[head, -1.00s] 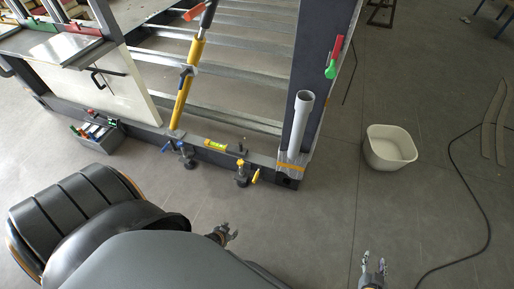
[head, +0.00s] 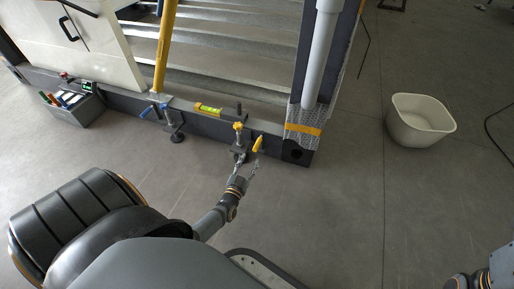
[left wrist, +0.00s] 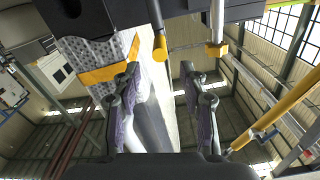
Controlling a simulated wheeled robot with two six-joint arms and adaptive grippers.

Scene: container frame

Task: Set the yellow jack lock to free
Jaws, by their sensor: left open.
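The jack with yellow parts (head: 238,127) is clamped on the dark lower beam of the frame, left of its corner post. A yellow lever (head: 258,144) sticks out at its right, tilted. In the left wrist view the yellow-ended lever (left wrist: 159,46) hangs ahead of the fingers, and the jack's yellow part (left wrist: 216,48) is to its right. My left gripper (head: 247,170) is open and empty, just below the lever; its spread fingers show in the left wrist view (left wrist: 160,82). My right gripper (head: 460,282) is cut off at the bottom right, its jaws unclear.
A similar jack with blue handles (head: 165,110) is farther left on the beam (head: 205,127). A yellow-green level (head: 208,109) lies on the beam. A crate of markers (head: 75,108) stands left, a white tub (head: 420,120) right.

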